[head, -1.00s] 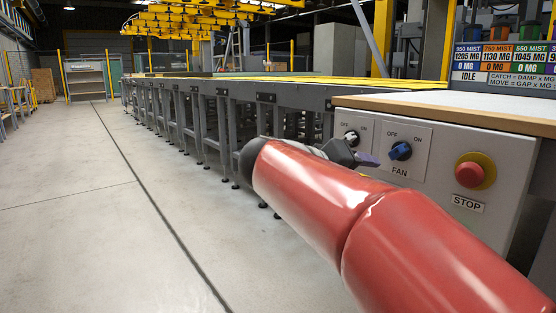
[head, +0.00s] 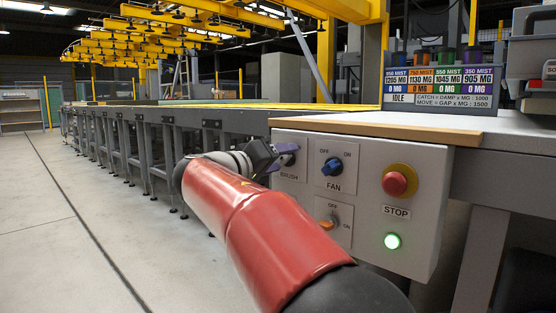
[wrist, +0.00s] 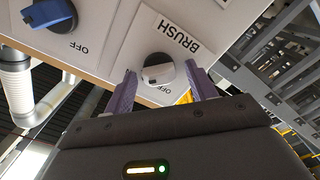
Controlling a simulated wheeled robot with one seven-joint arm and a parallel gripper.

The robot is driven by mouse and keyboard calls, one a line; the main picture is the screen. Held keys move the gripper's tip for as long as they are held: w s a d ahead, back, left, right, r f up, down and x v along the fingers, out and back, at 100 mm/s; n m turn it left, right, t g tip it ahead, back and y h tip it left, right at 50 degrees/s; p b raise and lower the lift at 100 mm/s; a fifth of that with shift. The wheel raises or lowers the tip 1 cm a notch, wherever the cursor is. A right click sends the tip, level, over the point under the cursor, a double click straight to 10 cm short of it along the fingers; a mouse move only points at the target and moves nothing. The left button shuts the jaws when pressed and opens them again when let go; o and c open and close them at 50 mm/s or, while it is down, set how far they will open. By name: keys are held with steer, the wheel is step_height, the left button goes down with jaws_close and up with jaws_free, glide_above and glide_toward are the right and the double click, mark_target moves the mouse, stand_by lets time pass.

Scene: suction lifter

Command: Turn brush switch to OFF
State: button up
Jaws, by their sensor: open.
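The brush switch (wrist: 158,72) is a round dark knob with a light grey handle on a white plate, labelled BRUSH and OFF, seen roughly upside down in the wrist view. Its handle lies roughly across the picture; the position it points to is unclear. My gripper (wrist: 161,70) is open, with one purple finger on each side of the knob. Contact with the knob is not clear. In the head view my gripper (head: 284,157) is at the brush plate (head: 290,174) and covers most of the knob.
The blue FAN knob (head: 332,166) is close to the right. An orange knob (head: 328,222) sits below it, with a red STOP button (head: 395,184) and a lit green lamp (head: 392,241) further right. A wooden ledge (head: 370,125) runs above the panel. The left floor is clear.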

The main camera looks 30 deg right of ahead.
steer(key=c, duration=1)
steer(key=shift+o, duration=0.2)
steer(key=shift+n, duration=0.3)
steer(key=n+p, duration=0.7)
steer(key=n, duration=0.6)
steer(key=shift+p, duration=0.3)
steer(key=shift+f+n+p, duration=0.2)
steer(key=shift+n+p, duration=1.3)
steer(key=shift+n, duration=0.6)
steer(key=shift+f, duration=0.1)
